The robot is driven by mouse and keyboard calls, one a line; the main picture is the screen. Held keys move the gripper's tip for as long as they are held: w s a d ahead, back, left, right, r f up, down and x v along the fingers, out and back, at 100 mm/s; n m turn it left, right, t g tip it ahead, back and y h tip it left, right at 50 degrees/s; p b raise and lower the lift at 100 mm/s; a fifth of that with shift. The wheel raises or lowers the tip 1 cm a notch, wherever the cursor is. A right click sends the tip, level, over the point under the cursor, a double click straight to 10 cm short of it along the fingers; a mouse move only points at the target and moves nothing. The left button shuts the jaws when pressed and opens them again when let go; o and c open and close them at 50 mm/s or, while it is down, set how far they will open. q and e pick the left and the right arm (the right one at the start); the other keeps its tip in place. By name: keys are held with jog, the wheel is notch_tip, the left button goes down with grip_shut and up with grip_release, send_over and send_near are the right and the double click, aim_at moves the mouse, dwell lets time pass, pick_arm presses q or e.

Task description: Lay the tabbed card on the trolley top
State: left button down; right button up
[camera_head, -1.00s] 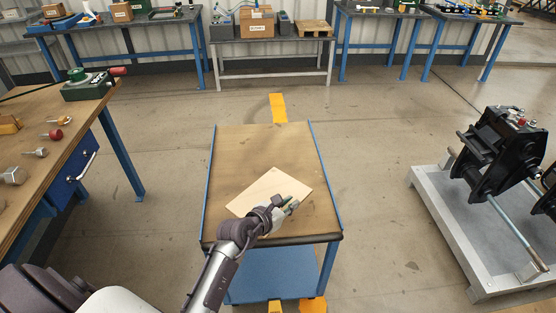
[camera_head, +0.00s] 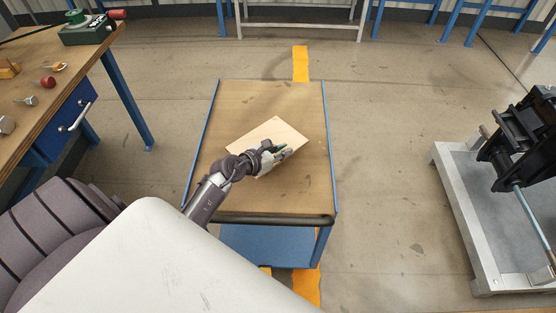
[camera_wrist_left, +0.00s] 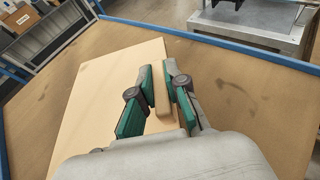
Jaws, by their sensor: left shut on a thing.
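The tabbed card (camera_head: 270,132) is a thin, pale wood-coloured sheet, turned at an angle over the middle of the trolley top (camera_head: 275,200). In the left wrist view, the card (camera_wrist_left: 100,110) has a raised block-like tab (camera_wrist_left: 162,105) on its face. My left gripper (camera_head: 281,152) is over the card's near right part, its green-padded fingers (camera_wrist_left: 159,85) shut on the tab from both sides. The card looks flat and very close to the trolley top; I cannot tell whether it touches. My right gripper is not in view.
The brown trolley top is otherwise bare around the card. It has blue side rails (camera_head: 329,140). A workbench (camera_head: 50,70) with small knobs and tools stands at the left. A grey pallet-like stand (camera_head: 470,220) with black machinery is at the right.

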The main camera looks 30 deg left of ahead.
aim_at(278, 167)
pick_arm(q)
jog(key=shift+s+a+f, duration=0.1)
jog(key=shift+a+f, duration=0.35)
jog(key=shift+a, duration=0.3)
jog(key=shift+f+b, duration=0.8)
jog(key=shift+f, duration=1.15)
jog(key=c, duration=1.2)
grip_release()
jog(key=shift+f, duration=0.1)
